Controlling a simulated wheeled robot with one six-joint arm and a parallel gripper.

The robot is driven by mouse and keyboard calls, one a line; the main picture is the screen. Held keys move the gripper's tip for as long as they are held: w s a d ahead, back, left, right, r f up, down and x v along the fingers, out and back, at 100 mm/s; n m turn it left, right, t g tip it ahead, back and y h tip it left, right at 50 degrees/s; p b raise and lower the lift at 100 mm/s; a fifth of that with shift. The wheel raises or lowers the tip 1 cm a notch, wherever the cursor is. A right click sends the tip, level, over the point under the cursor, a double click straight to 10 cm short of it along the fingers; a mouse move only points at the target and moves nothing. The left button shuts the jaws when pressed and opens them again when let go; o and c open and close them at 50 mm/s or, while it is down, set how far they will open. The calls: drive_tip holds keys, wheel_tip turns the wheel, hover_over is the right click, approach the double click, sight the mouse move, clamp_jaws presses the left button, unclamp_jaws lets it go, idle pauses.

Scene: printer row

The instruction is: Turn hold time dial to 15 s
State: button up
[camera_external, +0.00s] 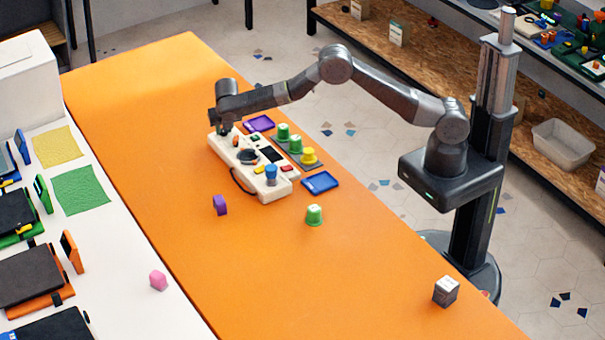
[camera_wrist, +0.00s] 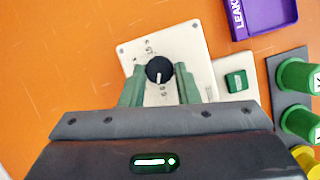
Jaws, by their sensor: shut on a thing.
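The hold time dial (camera_wrist: 159,70) is a round black knob with a white pointer mark, on the far end of a cream panel (camera_wrist: 196,45). In the wrist view its white mark points toward the bottom of the picture. My gripper (camera_wrist: 159,80) has its green fingers on either side of the dial and is shut on it. Small marks around the dial are too small to read. In the external view the panel (camera_external: 280,190) lies on the orange table and my gripper (camera_external: 223,128) reaches down over its far end, hiding the dial.
A green button (camera_wrist: 236,83) sits beside the dial. A purple tray (camera_external: 260,123), a blue tray (camera_external: 320,182) and green and yellow cups (camera_external: 308,157) stand along the panel's right side. A purple block (camera_external: 220,205) and green cup (camera_external: 314,215) stand nearer. The orange table's near part is mostly clear.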

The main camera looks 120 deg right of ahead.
sight(222, 131)
drive_tip(key=m+g+p, duration=0.1)
drive_tip(key=m, duration=0.1)
drive_tip(key=m+p, duration=0.2)
drive_tip(key=shift+w+d+r+m+g+y, duration=0.1)
drive_tip(key=shift+w+r+m+g+y, duration=0.1)
drive_tip(key=shift+m+g+y, duration=0.15)
drive_tip(key=m+p, duration=0.1)
drive_tip(key=m, duration=0.1)
drive_tip(key=m+g+y+p, duration=0.1)
drive_tip(key=m, duration=0.1)
drive_tip(key=shift+w+d+f, duration=0.1)
drive_tip(key=shift+f, duration=0.05)
drive_tip(key=shift+m+p, duration=0.25)
drive_tip(key=shift+p, duration=0.1)
drive_tip(key=o, duration=1)
drive_tip(key=shift+c, duration=0.2)
drive_tip(key=shift+r, duration=0.7)
wheel_tip(222, 131, up, 9)
drive_tip(key=p, duration=0.5)
drive_tip(key=shift+f, duration=0.2)
